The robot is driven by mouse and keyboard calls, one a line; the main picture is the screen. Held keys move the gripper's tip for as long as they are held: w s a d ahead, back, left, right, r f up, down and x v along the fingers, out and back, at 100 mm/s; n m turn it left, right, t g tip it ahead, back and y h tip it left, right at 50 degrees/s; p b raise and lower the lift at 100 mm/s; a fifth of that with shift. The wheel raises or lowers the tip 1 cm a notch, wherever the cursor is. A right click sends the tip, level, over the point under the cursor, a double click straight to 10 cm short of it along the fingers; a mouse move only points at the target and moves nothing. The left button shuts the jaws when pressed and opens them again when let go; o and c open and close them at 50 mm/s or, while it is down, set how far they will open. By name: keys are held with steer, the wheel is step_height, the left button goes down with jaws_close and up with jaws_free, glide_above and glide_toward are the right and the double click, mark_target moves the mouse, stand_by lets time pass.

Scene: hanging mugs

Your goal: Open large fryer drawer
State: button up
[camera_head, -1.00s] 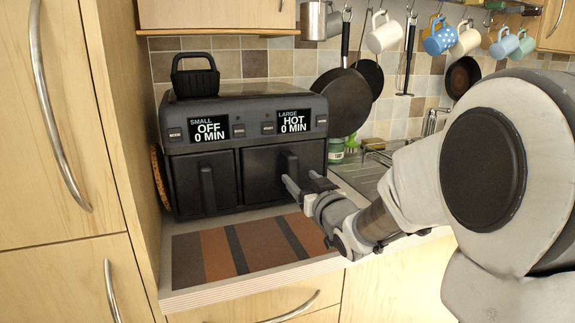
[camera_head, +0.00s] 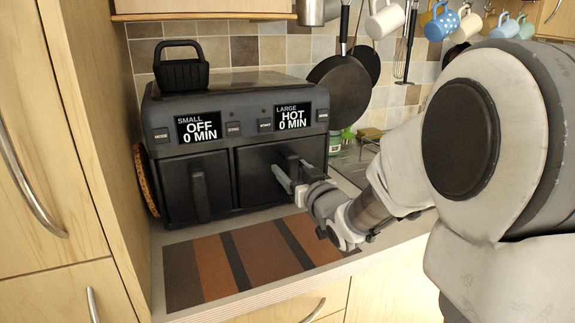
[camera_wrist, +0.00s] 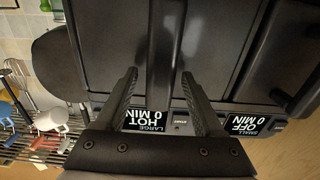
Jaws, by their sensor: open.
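The black two-drawer fryer (camera_head: 230,92) stands on the counter. Its right display reads LARGE, HOT, 0 MIN. The large drawer (camera_head: 253,185), on the right, looks shut, level with the small drawer (camera_head: 176,195). My gripper (camera_head: 292,174) is at the large drawer's front, with its fingers either side of the upright handle (camera_head: 289,160). In the wrist view my open gripper (camera_wrist: 162,90) has one finger on each side of the large drawer's handle (camera_wrist: 164,45), with gaps on both sides. The handle's lower part is partly hidden by my gripper in the head view.
A black basket (camera_head: 181,72) sits on top of the fryer. A striped mat (camera_head: 225,262) lies on the counter in front. Pans (camera_head: 339,95) and mugs (camera_head: 386,20) hang at the back right. A tall cabinet (camera_head: 40,150) stands close on the left.

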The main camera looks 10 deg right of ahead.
steer(key=shift+w, duration=0.15)
jaws_close()
stand_by(0.4)
stand_by(1.1)
